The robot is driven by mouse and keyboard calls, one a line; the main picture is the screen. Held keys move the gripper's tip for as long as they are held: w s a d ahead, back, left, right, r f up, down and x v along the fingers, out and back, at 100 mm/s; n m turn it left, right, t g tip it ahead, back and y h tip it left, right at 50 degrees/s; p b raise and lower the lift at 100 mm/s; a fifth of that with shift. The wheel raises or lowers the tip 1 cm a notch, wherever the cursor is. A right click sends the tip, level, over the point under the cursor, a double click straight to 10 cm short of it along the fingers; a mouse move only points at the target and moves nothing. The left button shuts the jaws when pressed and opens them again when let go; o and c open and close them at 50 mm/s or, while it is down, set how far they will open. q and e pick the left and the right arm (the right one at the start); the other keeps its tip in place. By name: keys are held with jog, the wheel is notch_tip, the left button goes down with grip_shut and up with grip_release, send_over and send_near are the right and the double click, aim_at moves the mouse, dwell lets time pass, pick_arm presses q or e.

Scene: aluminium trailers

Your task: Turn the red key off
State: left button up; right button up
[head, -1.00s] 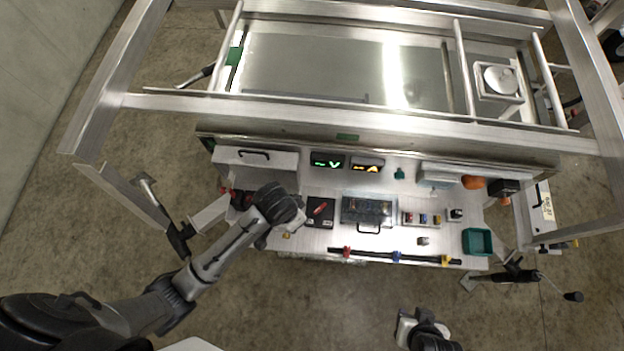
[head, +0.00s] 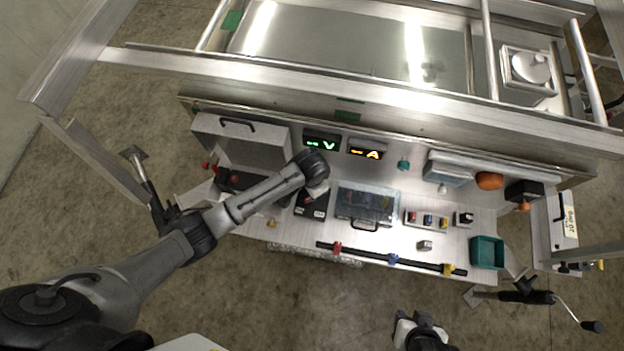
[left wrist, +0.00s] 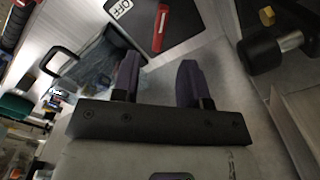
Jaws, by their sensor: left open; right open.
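The red key (left wrist: 159,28) is a slim red bar on a black switch plate (left wrist: 185,32) in the left wrist view. A white OFF label (left wrist: 119,8) lies to the left of the key. In the head view the black plate (head: 311,208) is on the bench, partly hidden by my left arm. My left gripper (left wrist: 157,76) is open and empty, its two dark fingers pointing towards the plate and apart from the key. In the head view my left gripper (head: 318,190) is over the plate's upper edge, fingers hard to make out. My right gripper (head: 413,318) is open and empty at the bottom, off the bench.
A clear-lidded case (head: 366,203) sits right of the plate. An open metal box (head: 240,147) stands to the left. Two lit displays (head: 322,142) are behind. A black bar with coloured clips (head: 392,259) runs along the front, and a green bin (head: 487,252) stands at right.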

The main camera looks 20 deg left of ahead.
pick_arm(q)
jog(key=shift+f+b, duration=0.65)
jog(key=shift+f, duration=2.9)
grip_shut()
